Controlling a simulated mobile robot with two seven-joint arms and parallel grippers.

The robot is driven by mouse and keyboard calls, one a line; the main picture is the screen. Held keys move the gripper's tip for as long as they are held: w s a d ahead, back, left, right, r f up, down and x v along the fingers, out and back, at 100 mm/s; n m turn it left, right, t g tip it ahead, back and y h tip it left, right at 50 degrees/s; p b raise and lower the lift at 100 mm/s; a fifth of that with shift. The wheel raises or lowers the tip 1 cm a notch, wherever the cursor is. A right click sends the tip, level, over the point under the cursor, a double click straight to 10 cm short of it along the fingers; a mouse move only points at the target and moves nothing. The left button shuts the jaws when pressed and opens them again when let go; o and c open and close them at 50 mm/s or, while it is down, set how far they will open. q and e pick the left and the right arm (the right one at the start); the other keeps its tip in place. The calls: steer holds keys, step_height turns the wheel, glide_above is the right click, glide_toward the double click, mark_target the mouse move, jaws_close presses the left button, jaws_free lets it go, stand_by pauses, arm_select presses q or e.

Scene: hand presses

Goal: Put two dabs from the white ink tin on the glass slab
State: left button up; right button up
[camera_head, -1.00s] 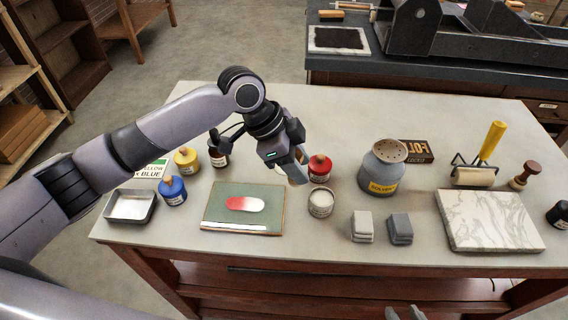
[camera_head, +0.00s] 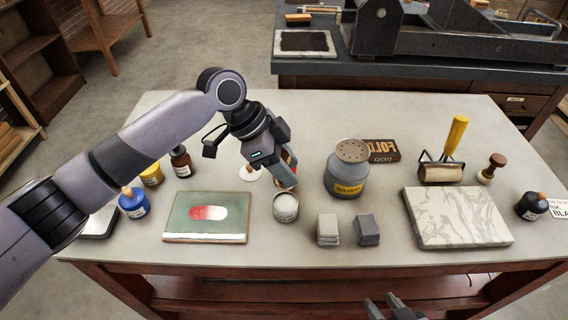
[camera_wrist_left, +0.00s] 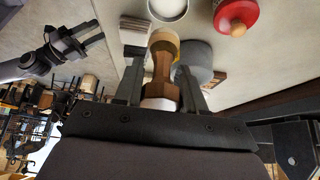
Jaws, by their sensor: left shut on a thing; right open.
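The white ink tin (camera_head: 286,210), a small open pot with pale contents, stands on the bench and also shows at the top of the left wrist view (camera_wrist_left: 168,8). My left gripper (camera_head: 288,180) is shut on a wooden-handled tool with a pale round end (camera_wrist_left: 161,65). It hovers just behind and above the tin; I cannot tell whether the tool touches it. The green glass slab (camera_head: 180,225) lies left of the tin, with a red-to-white smear (camera_head: 207,213) on it. My right gripper (camera_head: 393,305) is open and empty at the front edge.
A red pot (camera_wrist_left: 236,12) sits close by, mostly hidden by my left gripper in the head view. A grey solvent can (camera_head: 346,175), two grey blocks (camera_head: 347,230) and a marble slab (camera_head: 458,218) stand to the right. Blue (camera_head: 133,203) and yellow pots are left.

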arm_select(q)
steer(key=shift+f+b, duration=2.6)
steer(key=shift+b, duration=0.1)
steer(key=shift+f, duration=0.65)
steer(key=shift+s+f, duration=0.1)
steer(key=shift+f, duration=0.1)
stand_by(1.0)
steer(key=shift+p, duration=0.35)
step_height(320, 180, up, 7)
steer(key=p, duration=0.7)
steer(key=shift+r, duration=0.2)
